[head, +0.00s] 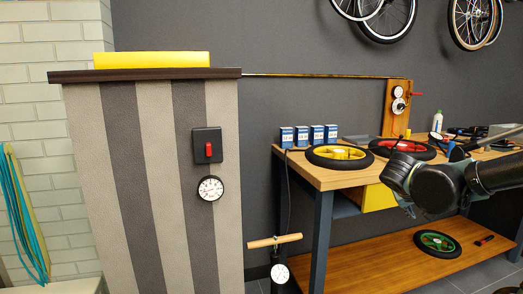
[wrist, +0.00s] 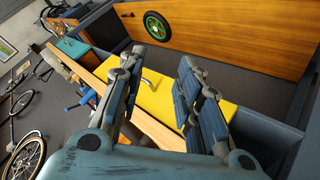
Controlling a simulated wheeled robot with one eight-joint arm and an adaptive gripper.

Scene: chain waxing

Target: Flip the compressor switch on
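The compressor switch (head: 208,146) is a black plate with a small red lever, on the front of a grey striped cabinet (head: 150,180) at left in the head view. The lever sits at about the middle of the plate; I cannot tell whether it is on or off. A round white gauge (head: 210,188) is just below it. My gripper is far to the right of the switch, in front of the workbench. In the wrist view my gripper (wrist: 160,72) has its fingers spread with nothing between them. The switch is not in the wrist view.
The wooden workbench (head: 340,178) carries wheels, several blue boxes (head: 301,136) and tools. A floor pump with a wooden handle (head: 274,241) stands between cabinet and bench. A green wheel (head: 437,243) lies on the lower shelf. The space before the switch looks clear.

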